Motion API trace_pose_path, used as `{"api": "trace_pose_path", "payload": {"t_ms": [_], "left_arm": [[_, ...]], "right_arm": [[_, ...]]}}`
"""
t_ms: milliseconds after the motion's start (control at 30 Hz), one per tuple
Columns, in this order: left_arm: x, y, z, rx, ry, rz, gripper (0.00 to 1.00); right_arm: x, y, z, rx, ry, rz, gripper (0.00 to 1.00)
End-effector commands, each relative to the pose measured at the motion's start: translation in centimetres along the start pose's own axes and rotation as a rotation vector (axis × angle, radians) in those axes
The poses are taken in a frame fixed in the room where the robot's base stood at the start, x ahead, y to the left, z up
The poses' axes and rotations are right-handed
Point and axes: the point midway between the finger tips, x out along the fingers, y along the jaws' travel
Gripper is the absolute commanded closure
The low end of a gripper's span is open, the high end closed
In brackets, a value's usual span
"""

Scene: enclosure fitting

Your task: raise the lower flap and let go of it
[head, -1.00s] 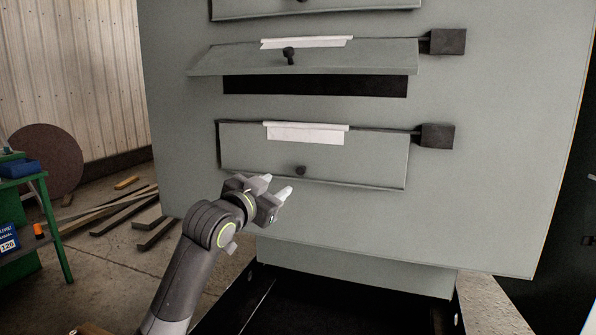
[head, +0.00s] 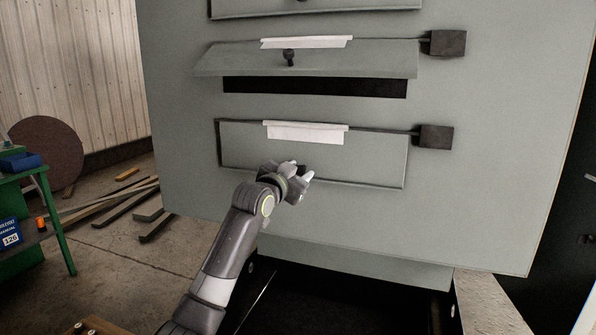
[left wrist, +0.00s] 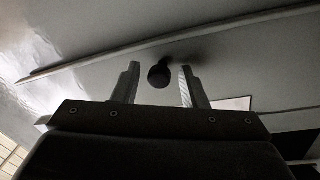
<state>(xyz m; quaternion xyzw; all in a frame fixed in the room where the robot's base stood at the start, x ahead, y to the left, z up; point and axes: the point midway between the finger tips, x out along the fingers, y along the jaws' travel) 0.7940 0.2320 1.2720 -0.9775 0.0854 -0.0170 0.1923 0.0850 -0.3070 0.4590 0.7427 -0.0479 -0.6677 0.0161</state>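The lower flap (head: 365,155) is a grey panel with a white label strip along its top; it lies nearly flat against the grey enclosure. Its dark round knob (left wrist: 159,76) shows in the left wrist view, between and just beyond the finger tips, apart from both. In the head view the knob is mostly hidden behind my gripper. My left gripper (head: 298,172) is open and empty at the flap's lower edge; it also shows in the left wrist view (left wrist: 159,82). My right gripper is not in view.
Above, another flap (head: 340,58) with a knob stands tilted outward over a dark slot (head: 315,87). Dark blocks (head: 432,136) sit right of both flaps. A black open base (head: 330,305) lies below. A green bench (head: 55,220) and planks are at the left.

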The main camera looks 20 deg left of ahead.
Motion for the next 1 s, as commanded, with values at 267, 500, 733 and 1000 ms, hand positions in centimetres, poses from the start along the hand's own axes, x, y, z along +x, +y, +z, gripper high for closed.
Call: {"api": "trace_pose_path", "payload": {"t_ms": [267,500,733,1000], "left_arm": [[0.1,0.0,0.0,0.000,0.000,0.000,0.61],[0.1,0.0,0.0,0.000,0.000,0.000,0.92],[0.0,0.0,0.0,0.001,0.000,-0.001,1.00],[-0.2,-0.2,-0.5,-0.003,-0.028,0.011,1.00]], "right_arm": [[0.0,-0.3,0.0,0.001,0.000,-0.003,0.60],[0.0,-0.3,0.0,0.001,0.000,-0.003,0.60],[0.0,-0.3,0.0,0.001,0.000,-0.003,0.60],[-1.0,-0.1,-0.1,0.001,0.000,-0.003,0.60]]}}
